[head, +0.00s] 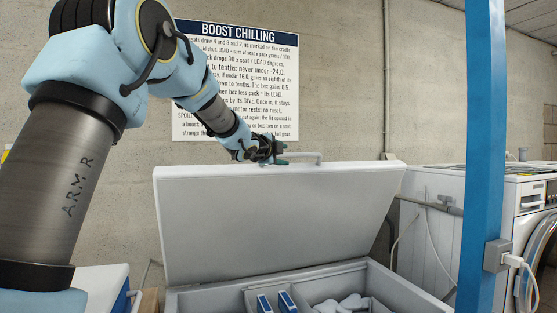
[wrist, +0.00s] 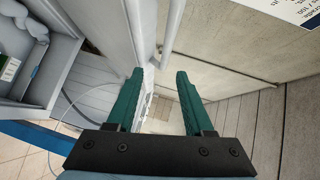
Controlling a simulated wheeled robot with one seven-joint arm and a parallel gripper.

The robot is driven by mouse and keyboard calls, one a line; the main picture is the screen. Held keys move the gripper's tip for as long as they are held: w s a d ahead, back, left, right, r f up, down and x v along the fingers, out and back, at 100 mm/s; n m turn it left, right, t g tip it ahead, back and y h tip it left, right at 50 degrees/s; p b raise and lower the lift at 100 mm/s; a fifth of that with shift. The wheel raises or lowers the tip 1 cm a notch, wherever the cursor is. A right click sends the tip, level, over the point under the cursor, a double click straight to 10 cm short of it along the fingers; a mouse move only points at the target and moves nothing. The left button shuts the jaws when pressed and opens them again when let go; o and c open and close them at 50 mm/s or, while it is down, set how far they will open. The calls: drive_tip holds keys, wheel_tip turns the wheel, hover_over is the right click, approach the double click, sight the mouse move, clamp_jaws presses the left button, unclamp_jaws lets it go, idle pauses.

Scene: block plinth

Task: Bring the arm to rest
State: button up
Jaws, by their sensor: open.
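My arm reaches from the upper left across the head view to my gripper (head: 272,152), beside the raised lid's top edge. In the wrist view my gripper (wrist: 160,73) has its two green fingers spread, with nothing held between them. The white freezer lid (head: 275,215) stands open, tilted back. Its pale bar handle (head: 305,155) is on the top edge, just right of my gripper. In the wrist view the handle (wrist: 173,30) runs down to just beyond the fingertips; I cannot tell whether they touch.
The open chest freezer (head: 408,292) holds blue and white packs (head: 287,301) and pale lumpy items (head: 350,302). A blue post (head: 484,130) stands right, before a white washing machine (head: 530,200). A printed sign (head: 240,85) hangs on the wall behind my arm.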

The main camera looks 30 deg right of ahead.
drive_tip(key=s+a+f+n+g+y, duration=0.1)
drive_tip(key=a+f+n+y, duration=0.5)
drive_tip(key=a+f, duration=0.65)
drive_tip(key=s+a+f+n+y, duration=0.3)
drive_tip(key=a+f+n, duration=0.55)
drive_tip(key=a, duration=0.95)
drive_tip(key=s+a+f+n+g+y, duration=0.2)
drive_tip(key=s+a+f+n, duration=0.3)
drive_tip(key=s+a, duration=0.3)
drive_tip(key=s+a+f+n+g+y, duration=0.1)
drive_tip(key=s+a+f+n+g, duration=0.4)
drive_tip(key=s, duration=0.7)
drive_tip(key=a+f+n, duration=0.1)
drive_tip(key=a, duration=0.1)
drive_tip(key=shift+s+a+f+y, duration=0.2)
drive_tip(key=shift+s+a+y, duration=0.2)
drive_tip(key=shift+o, duration=0.4)
